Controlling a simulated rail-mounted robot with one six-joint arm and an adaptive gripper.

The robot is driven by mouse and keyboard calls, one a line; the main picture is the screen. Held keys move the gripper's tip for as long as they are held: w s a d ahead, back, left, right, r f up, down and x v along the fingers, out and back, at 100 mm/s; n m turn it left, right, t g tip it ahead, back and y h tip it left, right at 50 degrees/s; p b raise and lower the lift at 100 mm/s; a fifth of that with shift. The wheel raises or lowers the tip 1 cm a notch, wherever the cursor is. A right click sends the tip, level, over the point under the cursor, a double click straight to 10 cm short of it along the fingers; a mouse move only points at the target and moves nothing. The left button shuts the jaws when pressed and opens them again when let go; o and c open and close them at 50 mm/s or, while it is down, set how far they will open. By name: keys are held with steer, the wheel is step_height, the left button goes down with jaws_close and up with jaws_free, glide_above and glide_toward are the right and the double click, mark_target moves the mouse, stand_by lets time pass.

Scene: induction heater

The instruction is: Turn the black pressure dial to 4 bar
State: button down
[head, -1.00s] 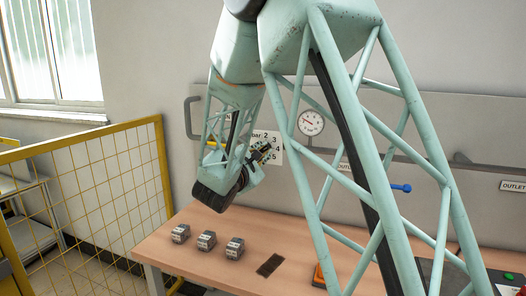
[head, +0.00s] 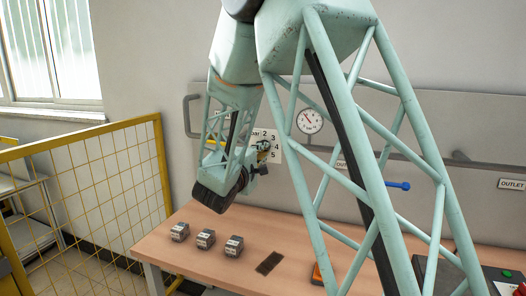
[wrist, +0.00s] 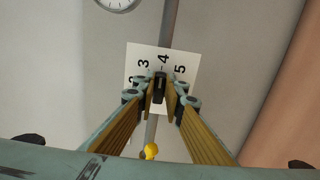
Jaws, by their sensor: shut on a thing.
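The black pressure dial (wrist: 160,82) sits between my gripper's fingertips in the wrist view, in front of the white scale plate (wrist: 190,62). The figures 2, 3, 4 and 5 show on the plate. The dial's visible dark end lies in line with the 4. My gripper (wrist: 161,96) is shut on the dial, one finger on each side. In the head view my gripper (head: 263,150) is at the scale plate (head: 272,134), and it hides the dial there. A round pressure gauge (head: 309,120) is to the right of the plate, its needle pointing up and left.
A wooden bench (head: 185,250) below carries several small grey metal blocks (head: 234,246). A grey pipe (wrist: 170,22) runs behind the plate. A blue-handled lever (head: 398,185) is to the right, and a yellow mesh fence (head: 95,185) stands at the left.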

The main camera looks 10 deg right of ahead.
stand_by(0.4)
steer(key=c, duration=2.7)
jaws_free()
steer(key=shift+s+a, duration=0.1)
steer(key=shift+v, duration=5.85)
